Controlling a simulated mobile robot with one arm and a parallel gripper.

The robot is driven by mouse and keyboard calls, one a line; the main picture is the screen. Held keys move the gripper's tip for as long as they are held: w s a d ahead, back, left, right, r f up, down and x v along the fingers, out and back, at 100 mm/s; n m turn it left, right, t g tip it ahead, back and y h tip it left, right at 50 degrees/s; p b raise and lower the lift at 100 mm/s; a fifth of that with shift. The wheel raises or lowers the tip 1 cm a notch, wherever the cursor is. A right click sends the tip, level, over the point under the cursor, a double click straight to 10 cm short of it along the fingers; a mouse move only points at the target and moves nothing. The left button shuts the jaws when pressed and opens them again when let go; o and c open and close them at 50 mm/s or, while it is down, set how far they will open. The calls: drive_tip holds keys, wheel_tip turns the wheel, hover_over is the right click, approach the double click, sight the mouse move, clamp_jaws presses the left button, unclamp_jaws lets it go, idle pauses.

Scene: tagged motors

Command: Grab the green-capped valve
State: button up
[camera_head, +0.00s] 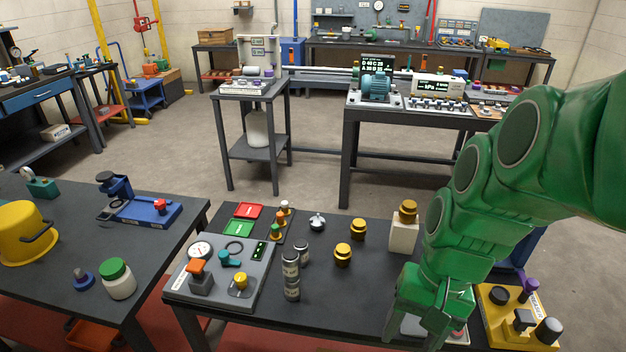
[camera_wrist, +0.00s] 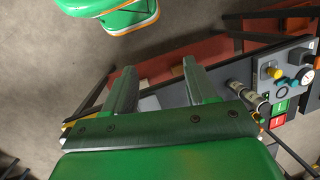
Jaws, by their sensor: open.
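A white, jar-like body with a green cap (camera_head: 118,278) stands upright on the left table in the head view. It is the clearest green-capped thing; I cannot tell if it is a valve. A small teal-handled valve (camera_head: 229,258) sits on the grey gauge panel (camera_head: 187,290), and its teal part also shows in the wrist view (camera_wrist: 290,84). My gripper (camera_head: 432,335) is low over the right end of the front table, far from the green cap. In the wrist view my gripper (camera_wrist: 160,76) has its fingers apart, with nothing held between them.
Silver cylinders (camera_head: 291,270), brass-coloured pieces (camera_head: 343,256) and a beige block (camera_head: 404,236) stand on the front table. A yellow box (camera_head: 515,318) is right of my arm. A blue-based device (camera_head: 145,210) and yellow pot (camera_head: 25,233) share the left table. A gap separates the tables.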

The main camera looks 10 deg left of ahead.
drive_tip(key=w+a+f+m+y, duration=0.1)
drive_tip(key=w+a+m+y, duration=0.2)
drive_tip(key=w+a, duration=0.9)
drive_tip(key=m+y, duration=0.6)
drive_tip(key=m, duration=0.2)
hover_over(277, 226)
drive_tip(key=s+d, duration=0.9)
drive_tip(key=s, duration=0.1)
wheel_tip(277, 226, down, 10)
drive_tip(key=w+a+f+m, duration=0.1)
drive_tip(key=w+f+m, duration=0.1)
drive_tip(key=w+f, duration=0.1)
drive_tip(key=w+a+f+m+t, duration=0.1)
drive_tip(key=w+a+f, duration=0.1)
drive_tip(key=w+f, duration=0.2)
drive_tip(key=w+a+f+m+t+y, duration=0.1)
drive_tip(key=w+f+m, duration=0.1)
drive_tip(key=w+f, duration=0.1)
drive_tip(key=shift+w+a+f+m, duration=0.2)
drive_tip(key=shift+w+f+m, duration=0.1)
drive_tip(key=shift+f, duration=0.3)
drive_tip(key=shift+s+x, duration=0.15)
drive_tip(key=shift+x, duration=1.8)
drive_tip(key=shift+s+x, duration=0.2)
drive_tip(key=shift+x, duration=1.75)
drive_tip(key=shift+r, duration=0.1)
clamp_jaws()
